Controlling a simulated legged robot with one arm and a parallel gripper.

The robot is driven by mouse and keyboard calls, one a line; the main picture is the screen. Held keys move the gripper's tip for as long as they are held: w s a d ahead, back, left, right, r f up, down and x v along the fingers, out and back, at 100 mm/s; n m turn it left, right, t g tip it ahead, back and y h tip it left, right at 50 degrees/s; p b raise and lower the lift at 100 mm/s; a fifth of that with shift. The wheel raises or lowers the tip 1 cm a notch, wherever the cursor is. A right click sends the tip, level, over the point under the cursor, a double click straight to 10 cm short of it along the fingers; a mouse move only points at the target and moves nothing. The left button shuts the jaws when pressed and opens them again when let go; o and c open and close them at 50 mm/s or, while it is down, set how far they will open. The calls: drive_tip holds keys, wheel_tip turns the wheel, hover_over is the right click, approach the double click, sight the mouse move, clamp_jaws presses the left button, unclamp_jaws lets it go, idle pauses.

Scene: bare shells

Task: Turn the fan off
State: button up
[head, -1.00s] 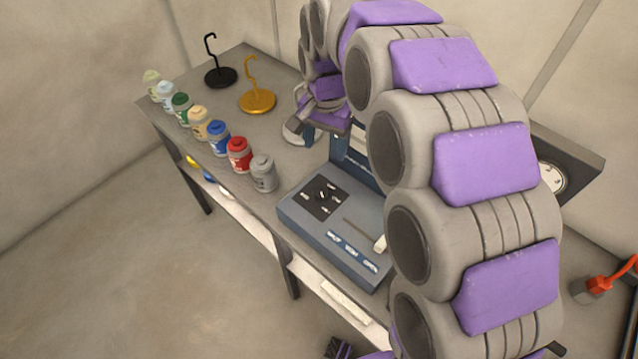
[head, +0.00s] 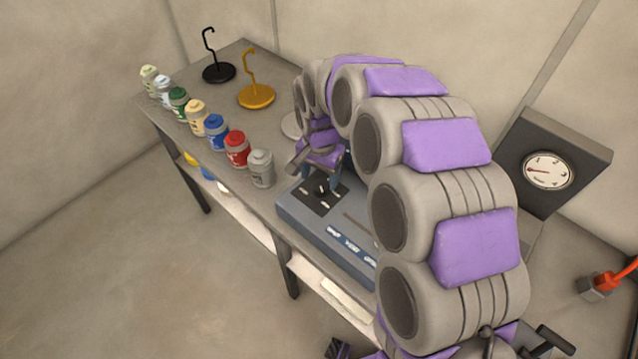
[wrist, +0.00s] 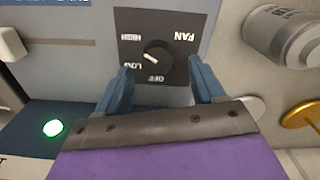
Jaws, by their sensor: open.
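The fan control is a black square plate with a round knob (wrist: 158,57) on a blue-grey panel (head: 343,250). In the wrist view the plate reads FAN, LOW and OFF, with one more label too small to read, and the white pointer lies toward LOW. In the head view the plate (head: 318,199) sits at the panel's left end. My gripper (wrist: 160,88) is open, its two blue fingers on either side of the OFF edge of the plate, with the knob just beyond them. I cannot tell its height above the knob. No fan is clearly visible.
Several paint bottles (head: 216,133) line the left edge of the grey table (head: 185,100). A gold hook stand (head: 256,94) and a black one (head: 218,71) stand behind them. A dial gauge (head: 548,170) is at right. A white slider (wrist: 12,44) and green light (wrist: 53,128) show on the panel.

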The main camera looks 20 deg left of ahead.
sight(320, 186)
drive_tip(key=shift+d+f, duration=0.1)
drive_tip(key=shift+f, duration=1.4)
drive_tip(key=shift+r, duration=0.1)
drive_tip(key=c, duration=1.1)
